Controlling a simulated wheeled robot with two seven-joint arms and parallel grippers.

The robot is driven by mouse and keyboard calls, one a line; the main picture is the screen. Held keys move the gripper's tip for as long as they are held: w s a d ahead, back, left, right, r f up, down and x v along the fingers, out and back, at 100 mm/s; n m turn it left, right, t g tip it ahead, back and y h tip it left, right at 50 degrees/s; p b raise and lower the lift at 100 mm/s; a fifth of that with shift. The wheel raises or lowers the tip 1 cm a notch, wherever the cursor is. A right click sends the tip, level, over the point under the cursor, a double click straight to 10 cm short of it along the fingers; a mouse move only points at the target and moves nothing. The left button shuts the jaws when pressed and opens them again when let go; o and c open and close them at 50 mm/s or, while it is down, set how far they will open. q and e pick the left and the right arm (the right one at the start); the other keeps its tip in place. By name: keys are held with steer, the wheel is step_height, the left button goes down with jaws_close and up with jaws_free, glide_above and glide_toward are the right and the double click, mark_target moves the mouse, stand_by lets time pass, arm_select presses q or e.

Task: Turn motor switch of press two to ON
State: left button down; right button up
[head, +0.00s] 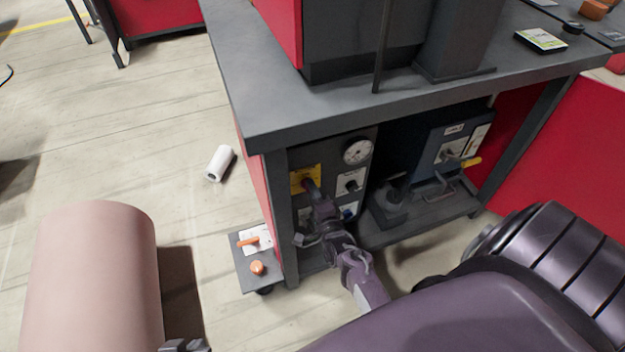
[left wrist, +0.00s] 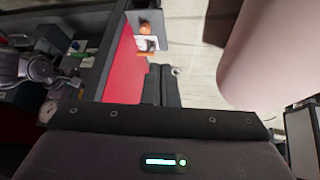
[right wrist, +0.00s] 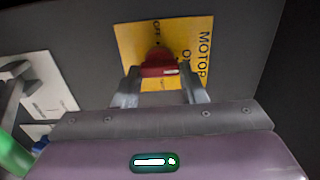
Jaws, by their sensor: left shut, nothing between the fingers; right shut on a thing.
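The motor switch is a red knob (right wrist: 159,64) on a yellow plate (right wrist: 128,42) marked MOTOR. In the right wrist view the plate appears turned on its side, with small lettering above the knob and at right. The yellow plate (head: 301,172) also shows in the head view, on the dark panel under the bench. My right gripper (right wrist: 160,80) is shut on the red knob, one finger on each side. Which way the knob points is hard to tell. My left gripper (left wrist: 163,82) is shut and empty, away from the panel; it barely shows at the head view's bottom edge (head: 186,346).
A gauge (head: 357,151) and a white-plated switch (head: 350,183) sit beside the yellow plate. The bench top (head: 270,105) overhangs the panel. A low shelf (head: 248,280) holds orange items. A white roll (head: 219,163) lies on the floor; a large pink cylinder (head: 95,280) stands left.

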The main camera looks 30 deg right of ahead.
stand_by(0.3)
steer(key=o, duration=1)
arm_select(q)
steer(key=a+p, duration=0.1)
steer(key=s+a+g+y+p, duration=0.1)
steer(key=a, duration=0.1)
steer(key=a+g+p, duration=0.1)
steer(key=shift+s+a+r+n+y+p, duration=0.2)
steer(key=shift+s+n+y+p, duration=0.05)
steer(key=shift+n+y+p, duration=0.15)
arm_select(e)
steer(key=v, duration=0.7)
steer(key=shift+s+a, duration=0.1)
steer(key=shift+s, duration=0.3)
